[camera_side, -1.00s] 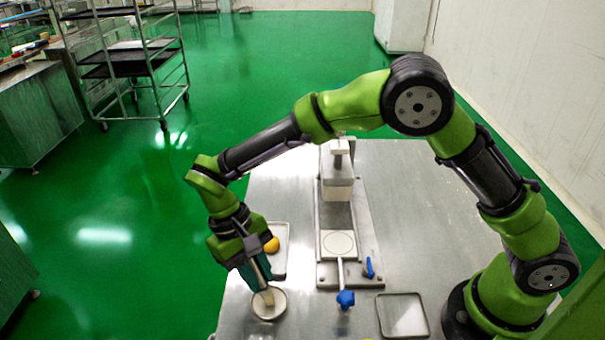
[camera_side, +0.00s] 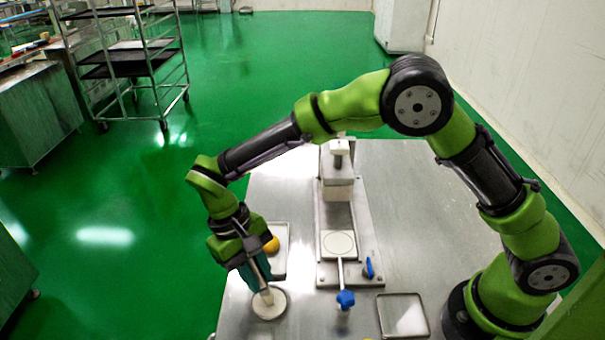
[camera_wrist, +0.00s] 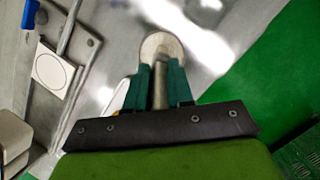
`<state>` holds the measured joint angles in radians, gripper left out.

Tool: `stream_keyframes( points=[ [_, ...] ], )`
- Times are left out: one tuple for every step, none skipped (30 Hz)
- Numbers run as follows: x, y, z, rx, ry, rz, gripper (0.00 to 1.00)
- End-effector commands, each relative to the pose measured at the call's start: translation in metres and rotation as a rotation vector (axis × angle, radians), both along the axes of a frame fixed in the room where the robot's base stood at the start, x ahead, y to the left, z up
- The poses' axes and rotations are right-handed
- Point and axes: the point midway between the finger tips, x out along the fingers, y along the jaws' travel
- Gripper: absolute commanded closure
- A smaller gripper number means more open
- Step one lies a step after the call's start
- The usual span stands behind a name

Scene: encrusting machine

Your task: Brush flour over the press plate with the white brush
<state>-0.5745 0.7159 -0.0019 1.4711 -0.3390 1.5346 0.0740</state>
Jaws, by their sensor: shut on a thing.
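My gripper (camera_side: 259,277) is shut on the white brush (camera_side: 267,296), with its tip down at the round flour dish (camera_side: 276,313) at the front left of the table. In the wrist view my gripper's teal fingers (camera_wrist: 159,88) hold the brush handle (camera_wrist: 160,90), and the dish (camera_wrist: 152,43) lies just beyond them. Whether the bristles touch the flour is hard to tell. The press plate (camera_side: 340,244), pale with a circle marked on it, lies on the machine's base to the right of my gripper. It also shows in the wrist view (camera_wrist: 53,73).
A tray (camera_side: 281,232) with an orange-yellow ball (camera_side: 272,244) is behind my gripper. The machine's press block (camera_side: 338,187) stands behind the plate; a blue knob (camera_side: 345,299) and blue lever (camera_side: 370,267) are nearby. An empty-looking square tray (camera_side: 403,315) lies at front right.

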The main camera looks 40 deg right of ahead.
Motion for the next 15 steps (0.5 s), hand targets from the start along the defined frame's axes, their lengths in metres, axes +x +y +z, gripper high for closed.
stream_keyframes(
  points=[
    [0.000,-0.001,-0.002,-0.005,0.003,0.001,1.00],
    [0.000,-0.001,-0.001,-0.005,0.003,0.001,1.00],
    [0.000,-0.001,0.001,-0.005,0.002,0.001,1.00],
    [0.000,-0.001,0.003,-0.004,0.002,0.001,1.00],
    [0.000,-0.001,0.006,-0.004,0.002,0.000,1.00],
    [0.000,-0.001,0.009,-0.003,0.001,0.001,1.00],
    [0.000,-0.001,0.012,-0.003,0.001,0.001,1.00],
    [0.000,-0.001,0.014,-0.002,0.001,0.001,1.00],
    [0.000,-0.001,0.018,-0.002,0.001,0.001,1.00],
    [0.000,-0.001,0.020,-0.002,0.000,0.001,1.00],
    [0.000,-0.001,0.023,-0.002,0.000,0.001,1.00],
    [0.000,-0.001,0.026,-0.002,0.000,0.001,1.00],
    [0.000,-0.001,0.029,-0.002,-0.001,0.001,1.00],
    [0.000,-0.001,0.031,-0.001,-0.001,0.000,1.00],
    [0.000,-0.001,0.034,-0.001,0.000,0.000,1.00]
  ],
)
